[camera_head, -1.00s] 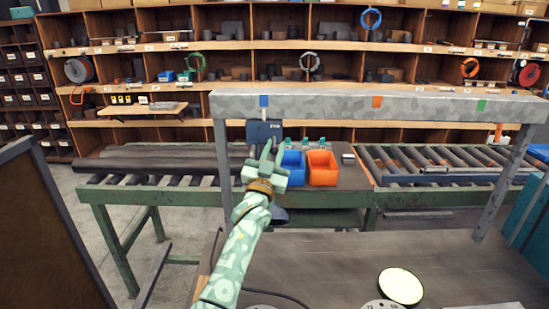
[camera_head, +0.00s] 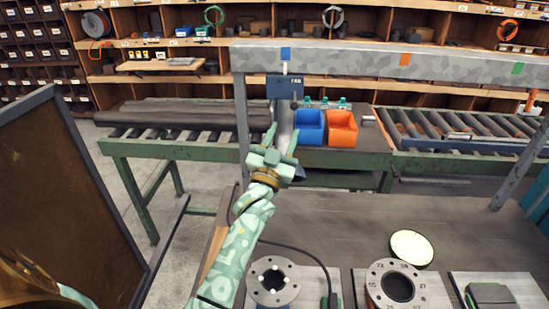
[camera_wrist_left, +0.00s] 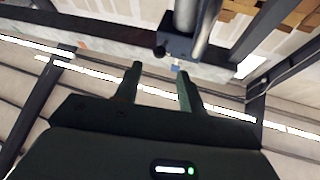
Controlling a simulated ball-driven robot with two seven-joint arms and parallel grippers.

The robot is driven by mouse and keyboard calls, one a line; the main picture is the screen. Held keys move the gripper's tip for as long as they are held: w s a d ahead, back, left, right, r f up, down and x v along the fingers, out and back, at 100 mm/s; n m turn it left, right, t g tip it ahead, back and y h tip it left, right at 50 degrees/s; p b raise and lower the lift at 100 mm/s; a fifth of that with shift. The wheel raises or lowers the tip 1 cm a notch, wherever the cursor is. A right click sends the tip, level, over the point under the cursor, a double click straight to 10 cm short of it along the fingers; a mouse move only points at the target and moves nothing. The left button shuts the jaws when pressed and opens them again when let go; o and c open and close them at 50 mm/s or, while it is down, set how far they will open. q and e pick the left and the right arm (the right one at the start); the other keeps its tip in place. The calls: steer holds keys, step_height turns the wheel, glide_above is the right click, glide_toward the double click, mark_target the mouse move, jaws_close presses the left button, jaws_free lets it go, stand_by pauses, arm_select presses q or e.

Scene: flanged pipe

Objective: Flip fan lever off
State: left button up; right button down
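The fan box (camera_head: 284,87) is a small blue-grey box marked "FAN", hanging under the blue-tagged left end of the grey overhead beam (camera_head: 350,62). A small dark knob (camera_head: 294,105), which looks like the lever's end, shows at its lower right. My left gripper (camera_head: 281,138) points up below the box, apart from it in the picture. In the left wrist view, the left gripper (camera_wrist_left: 160,70) has its fingers spread with nothing between them. The box (camera_wrist_left: 180,46) is beyond the fingertips, and a dark knob (camera_wrist_left: 160,51) shows at its left side. My right gripper is not in view.
A blue bin (camera_head: 309,127) and an orange bin (camera_head: 342,128) stand behind, right of my left gripper. Flanges (camera_head: 273,283) (camera_head: 395,285) and a pale disc (camera_head: 411,247) are on the near bench. A brown panel (camera_head: 60,200) stands at left. A beam post (camera_head: 241,130) is close to my gripper.

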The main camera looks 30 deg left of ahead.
arm_select(q)
steer(key=v, duration=0.7)
steer(key=shift+b, duration=0.3)
